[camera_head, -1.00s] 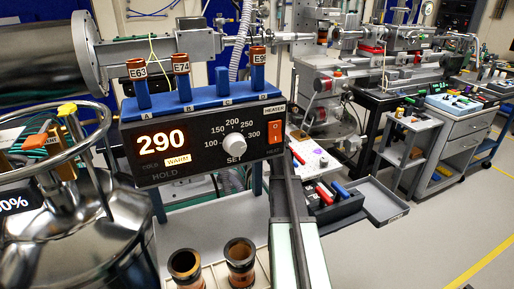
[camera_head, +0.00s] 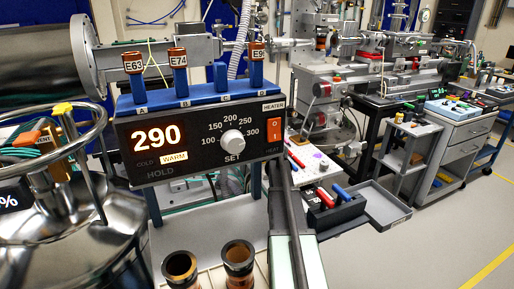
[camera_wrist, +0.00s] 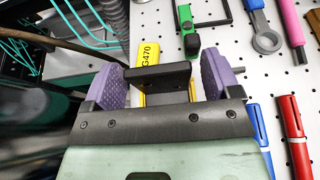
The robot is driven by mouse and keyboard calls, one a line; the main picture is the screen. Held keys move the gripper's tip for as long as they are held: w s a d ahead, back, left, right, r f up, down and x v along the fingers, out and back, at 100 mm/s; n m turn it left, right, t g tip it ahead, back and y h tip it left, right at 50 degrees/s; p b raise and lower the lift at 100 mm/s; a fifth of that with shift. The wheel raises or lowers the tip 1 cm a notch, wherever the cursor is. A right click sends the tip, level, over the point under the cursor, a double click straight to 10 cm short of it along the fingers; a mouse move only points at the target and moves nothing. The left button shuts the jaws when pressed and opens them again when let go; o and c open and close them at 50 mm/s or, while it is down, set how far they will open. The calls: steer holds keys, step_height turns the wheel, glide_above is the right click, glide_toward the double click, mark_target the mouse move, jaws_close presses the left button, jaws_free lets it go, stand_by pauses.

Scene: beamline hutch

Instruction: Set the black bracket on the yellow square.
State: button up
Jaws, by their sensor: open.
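In the wrist view a black bracket (camera_wrist: 157,77) appears as a dark flat bar between the two purple pads of my gripper (camera_wrist: 168,80). The pads stand apart at either end of the bar; a narrow gap shows at the right pad, and contact at the left pad is unclear. Yellow surface (camera_wrist: 148,54) marked G470 shows just beyond the bar, with more yellow at its near side. I cannot tell whether this is the yellow square or whether the bar rests on it. My gripper's body hides the near side.
The white perforated board (camera_wrist: 245,78) holds a green-and-black tool (camera_wrist: 190,38), a grey ring-ended tool (camera_wrist: 265,38), and blue and red pens (camera_wrist: 292,130). Teal wires (camera_wrist: 90,25) are at upper left. In the head view, the heater box (camera_head: 200,145) stands left of the white board (camera_head: 310,163).

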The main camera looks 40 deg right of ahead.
steer(key=p+v, duration=0.1)
steer(key=v, duration=0.2)
steer(key=p+v, duration=0.2)
steer(key=v, duration=0.2)
steer(key=p+v, duration=0.1)
steer(key=v, duration=0.3)
steer(key=shift+r, duration=0.35)
steer(key=shift+s+a+p, duration=0.15)
steer(key=shift+s+p, duration=0.15)
steer(key=shift+s, duration=0.1)
